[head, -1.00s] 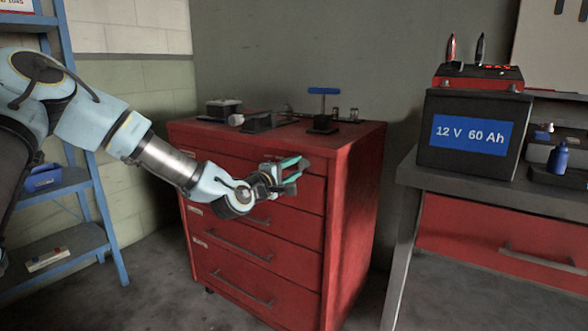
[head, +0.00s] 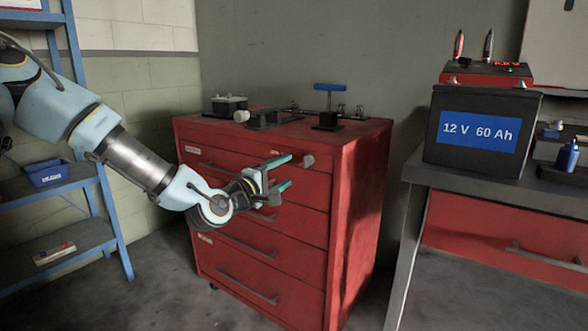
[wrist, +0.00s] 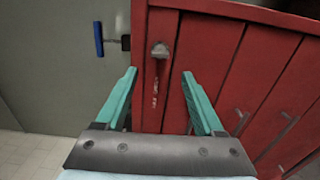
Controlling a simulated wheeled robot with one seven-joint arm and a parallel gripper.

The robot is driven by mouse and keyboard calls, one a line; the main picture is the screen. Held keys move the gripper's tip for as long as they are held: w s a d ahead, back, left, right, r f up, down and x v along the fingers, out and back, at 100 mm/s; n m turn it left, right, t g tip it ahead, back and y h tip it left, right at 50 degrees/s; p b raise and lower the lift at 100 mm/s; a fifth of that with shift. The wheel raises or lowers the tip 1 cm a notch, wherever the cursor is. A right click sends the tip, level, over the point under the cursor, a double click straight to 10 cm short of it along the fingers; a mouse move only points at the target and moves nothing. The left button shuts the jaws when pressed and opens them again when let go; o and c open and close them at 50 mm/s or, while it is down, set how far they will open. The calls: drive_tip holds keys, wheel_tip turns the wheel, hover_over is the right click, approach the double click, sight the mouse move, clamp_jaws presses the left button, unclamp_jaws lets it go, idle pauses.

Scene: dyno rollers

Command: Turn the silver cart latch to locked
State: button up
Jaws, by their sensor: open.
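The red cart (head: 352,200) stands in the middle of the head view. Its silver latch (head: 308,160) is a small knob at the upper right of the cart's front, beside the top drawer. In the wrist view the latch (wrist: 160,50) lies ahead, between the lines of the two fingers and beyond their tips. My gripper (head: 288,171) is open and empty in front of the cart, close to the latch and apart from it. Both green fingers show in the wrist view (wrist: 159,74). I cannot tell the latch's exact turn angle.
A blue T-handled tool (head: 329,100) and several dark parts stand on the cart top. A grey workbench (head: 415,172) with a battery (head: 475,130) is at the right. A blue shelf (head: 105,215) is at the left. Pale marks (wrist: 154,92) show near the latch.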

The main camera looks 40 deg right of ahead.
drive_tip(key=v, duration=0.3)
drive_tip(key=shift+a, duration=0.25)
